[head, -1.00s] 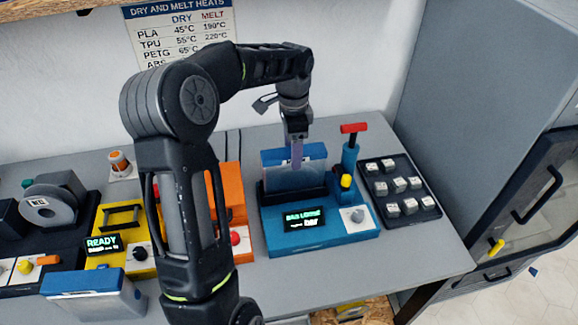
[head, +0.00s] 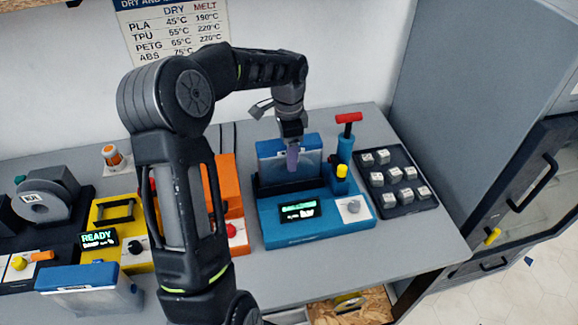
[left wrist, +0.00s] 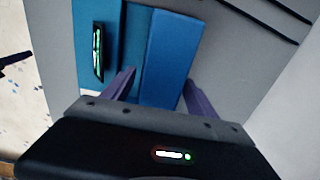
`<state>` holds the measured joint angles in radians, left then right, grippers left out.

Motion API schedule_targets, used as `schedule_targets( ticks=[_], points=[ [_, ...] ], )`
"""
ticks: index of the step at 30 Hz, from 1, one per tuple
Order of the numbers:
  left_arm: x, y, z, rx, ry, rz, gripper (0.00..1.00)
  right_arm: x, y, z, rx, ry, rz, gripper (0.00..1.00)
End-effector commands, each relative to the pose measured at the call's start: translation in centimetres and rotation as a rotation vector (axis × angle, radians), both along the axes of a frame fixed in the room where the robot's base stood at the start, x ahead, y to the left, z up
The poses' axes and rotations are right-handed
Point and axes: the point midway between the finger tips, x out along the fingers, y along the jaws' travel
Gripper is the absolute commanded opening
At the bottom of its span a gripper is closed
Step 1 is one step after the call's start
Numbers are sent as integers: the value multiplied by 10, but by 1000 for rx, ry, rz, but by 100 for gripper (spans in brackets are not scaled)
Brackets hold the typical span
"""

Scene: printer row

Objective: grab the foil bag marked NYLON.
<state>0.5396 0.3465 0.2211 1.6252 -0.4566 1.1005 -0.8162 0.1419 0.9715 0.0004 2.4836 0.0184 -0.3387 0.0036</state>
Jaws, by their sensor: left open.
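A bag with a blue top band and a pale, see-through lower part (head: 274,166) stands upright in the slot of a blue sealing machine (head: 275,236). I cannot read any NYLON mark on it. My left gripper (head: 293,156) points down at the right part of the bag's top, its purple fingers overlapping the band. In the left wrist view, the open fingers of my left gripper (left wrist: 162,88) lie on either side of a blue strip (left wrist: 172,55), which looks like the bag's top. I cannot tell whether they touch it. My right gripper is not in view.
A second blue-topped bag (head: 88,296) stands at the front left by a yellow device (head: 140,258). A red-handled post (head: 347,135) rises close right of the gripper. A black tray (head: 408,205) of small blocks is further right. The bench front right is clear.

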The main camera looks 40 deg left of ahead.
Motion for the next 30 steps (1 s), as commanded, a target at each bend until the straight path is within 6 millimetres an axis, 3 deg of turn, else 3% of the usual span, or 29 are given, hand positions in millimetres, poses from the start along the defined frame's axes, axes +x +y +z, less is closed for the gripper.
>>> schedule_targets(
  ticks=[1, 3, 7, 26, 30],
  points=[
    [-1, -1, -16, -1, 2, 0, 67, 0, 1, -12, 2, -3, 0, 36],
    [-1, -2, -27, 0, 1, 1, 67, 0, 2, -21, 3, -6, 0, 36],
    [0, -2, -39, 1, 1, 0, 67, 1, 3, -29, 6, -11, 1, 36],
    [0, -2, -39, 1, 1, 0, 67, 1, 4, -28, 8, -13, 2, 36],
    [0, -2, -39, 1, 1, 0, 58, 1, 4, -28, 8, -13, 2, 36]
  ],
)
